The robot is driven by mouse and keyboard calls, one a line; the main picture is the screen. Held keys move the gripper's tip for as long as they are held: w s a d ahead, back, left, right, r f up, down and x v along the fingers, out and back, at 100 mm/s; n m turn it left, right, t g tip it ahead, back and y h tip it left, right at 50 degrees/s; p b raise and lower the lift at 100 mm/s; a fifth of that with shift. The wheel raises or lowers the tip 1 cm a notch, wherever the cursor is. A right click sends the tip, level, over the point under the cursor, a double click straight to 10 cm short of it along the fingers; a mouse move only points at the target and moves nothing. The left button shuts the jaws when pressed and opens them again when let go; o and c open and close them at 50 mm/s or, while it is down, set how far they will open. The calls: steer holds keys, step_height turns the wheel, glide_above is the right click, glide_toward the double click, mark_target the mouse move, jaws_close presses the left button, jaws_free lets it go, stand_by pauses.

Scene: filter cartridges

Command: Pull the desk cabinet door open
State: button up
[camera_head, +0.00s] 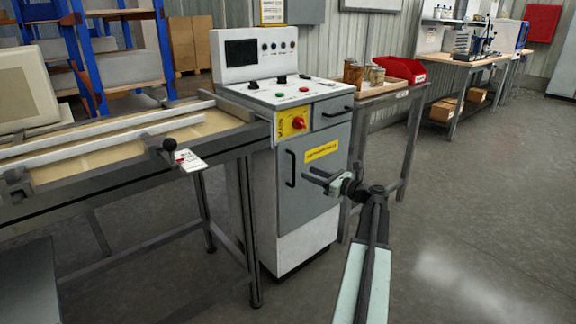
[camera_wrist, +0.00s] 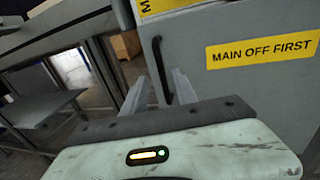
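The desk cabinet (camera_head: 308,250) is a grey and white control console. Its grey door (camera_head: 318,190) looks shut and bears a yellow label (camera_head: 322,151), which reads "MAIN OFF FIRST" in the wrist view (camera_wrist: 262,50). A black upright bar handle (camera_head: 290,168) is at the door's left edge. My gripper (camera_head: 308,176) is open in front of the door, just right of the handle in the head view. In the wrist view, the handle (camera_wrist: 161,68) shows between my two spread fingers (camera_wrist: 158,90). I cannot tell whether they touch it.
A red rotary switch (camera_head: 299,122) on a yellow plate and a drawer (camera_head: 332,111) are above the door. A machine table (camera_head: 120,180) stands close on the left. A wooden side table (camera_head: 400,92) stands behind on the right. The floor at right is clear.

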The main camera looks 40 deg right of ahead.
glide_above(294, 184)
steer(key=shift+w+d, duration=0.2)
steer(key=shift+w, duration=0.1)
jaws_close()
steer(key=shift+s, duration=0.1)
stand_by(1.5)
